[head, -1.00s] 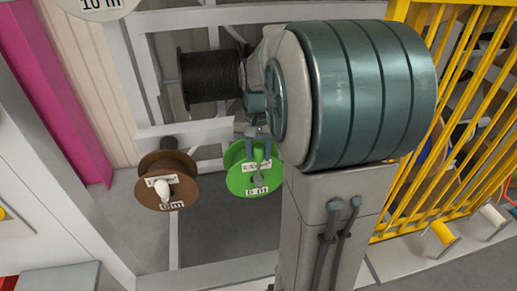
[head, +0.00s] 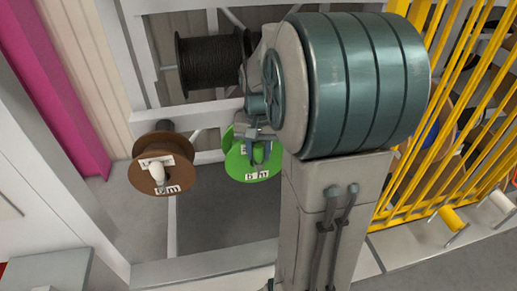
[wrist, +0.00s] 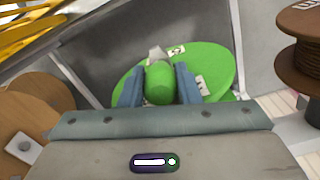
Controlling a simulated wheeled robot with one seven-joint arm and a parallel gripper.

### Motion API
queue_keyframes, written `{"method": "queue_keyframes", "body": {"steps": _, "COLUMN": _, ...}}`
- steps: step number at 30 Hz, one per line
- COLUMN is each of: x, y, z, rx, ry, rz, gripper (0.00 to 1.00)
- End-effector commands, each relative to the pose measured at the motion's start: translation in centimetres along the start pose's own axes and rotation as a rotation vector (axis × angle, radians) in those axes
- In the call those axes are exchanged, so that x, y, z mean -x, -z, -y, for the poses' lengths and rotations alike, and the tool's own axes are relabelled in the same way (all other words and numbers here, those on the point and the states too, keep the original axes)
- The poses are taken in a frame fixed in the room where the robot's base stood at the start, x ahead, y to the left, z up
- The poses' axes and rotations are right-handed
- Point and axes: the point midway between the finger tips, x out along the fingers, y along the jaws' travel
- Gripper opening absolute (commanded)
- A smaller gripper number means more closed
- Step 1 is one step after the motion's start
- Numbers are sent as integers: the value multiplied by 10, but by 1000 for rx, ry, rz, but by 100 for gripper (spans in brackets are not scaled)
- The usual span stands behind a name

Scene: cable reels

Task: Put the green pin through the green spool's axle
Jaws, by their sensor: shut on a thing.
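The green spool (head: 236,163) hangs below the black spool in the head view, its labelled face toward me. It also fills the middle of the wrist view (wrist: 212,66). My gripper (head: 262,152) is in front of the spool's face. In the wrist view its two blue-grey fingers (wrist: 159,84) are shut on the green pin (wrist: 159,82), one on each side of its rounded end. The pin is in line with the spool's middle in that view. The pin's far end and the spool's axle hole are hidden, so I cannot tell how deep the pin sits.
A brown spool (head: 160,164) with a white pin (head: 157,172) is to the left. A black spool (head: 210,62) is above. Yellow railings (head: 420,150) stand at the right. The floor below the green spool (head: 220,215) is clear.

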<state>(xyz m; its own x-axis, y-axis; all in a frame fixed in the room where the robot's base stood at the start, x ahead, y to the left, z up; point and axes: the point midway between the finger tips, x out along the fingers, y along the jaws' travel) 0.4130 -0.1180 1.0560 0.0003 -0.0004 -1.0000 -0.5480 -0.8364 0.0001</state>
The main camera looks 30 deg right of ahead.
Motion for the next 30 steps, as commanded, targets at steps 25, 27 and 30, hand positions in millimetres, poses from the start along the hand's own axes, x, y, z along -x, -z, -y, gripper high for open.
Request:
{"method": "queue_keyframes", "body": {"steps": 25, "x": 0, "y": 0, "z": 0, "rx": 0, "ry": 0, "rz": -1, "gripper": 55}}
{"method": "queue_keyframes", "body": {"steps": 27, "x": 7, "y": 1, "z": 0, "rx": 0, "ry": 1, "rz": -3, "gripper": 55}}
{"method": "queue_keyframes", "body": {"steps": 30, "x": 25, "y": 1, "z": 0, "rx": 0, "ry": 1, "rz": -5, "gripper": 55}}
